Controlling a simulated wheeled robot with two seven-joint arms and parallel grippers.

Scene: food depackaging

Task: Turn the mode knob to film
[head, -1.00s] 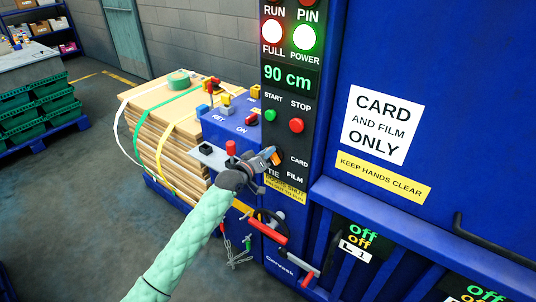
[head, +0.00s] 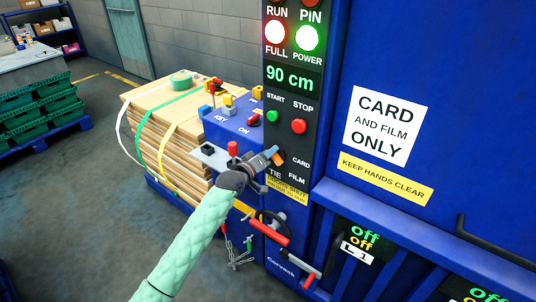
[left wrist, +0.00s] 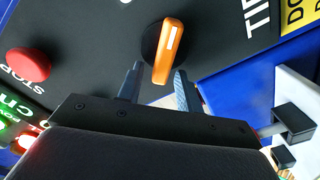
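The mode knob (head: 281,158) is an orange lever on a dark round base on the control panel, beside the labels CARD, FILM and TIE. In the left wrist view the knob (left wrist: 167,52) has a white mark toward its far end. Which label it points at is hard to tell. My left gripper (head: 271,155) is at the knob. In the left wrist view its two fingers (left wrist: 158,84) are apart, one on each side of the lever's near end, with gaps visible. My right gripper is not in view.
The red stop button (head: 299,126) and green start button (head: 272,116) sit above the knob. Red-handled levers (head: 268,233) are below. A strapped bale (head: 165,130) stands at left.

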